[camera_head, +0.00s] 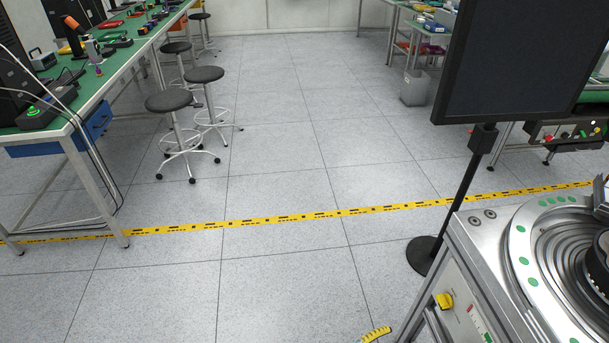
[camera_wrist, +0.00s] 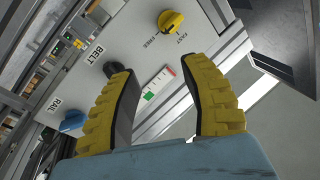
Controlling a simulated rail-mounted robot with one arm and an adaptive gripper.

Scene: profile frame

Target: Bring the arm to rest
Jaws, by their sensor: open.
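My gripper (camera_wrist: 163,105) shows in the wrist view with its two yellow ribbed fingers spread apart and nothing between them. The panel carries a yellow knob (camera_wrist: 170,21), a blue knob (camera_wrist: 73,122), a dark knob partly behind the left finger, and a scale with a green mark (camera_wrist: 149,95). I cannot tell whether the fingers touch the panel. In the head view, a yellow ribbed piece (camera_head: 376,334) at the bottom edge looks like one of my fingers; the rest of the arm is out of view.
A metal machine with a round spiral bowl (camera_head: 522,255) and a yellow knob (camera_head: 443,300) stands at the lower right. A black screen (camera_head: 505,60) on a pole stands behind it. Green workbenches and several stools (camera_head: 170,101) are at the left. The floor between is clear.

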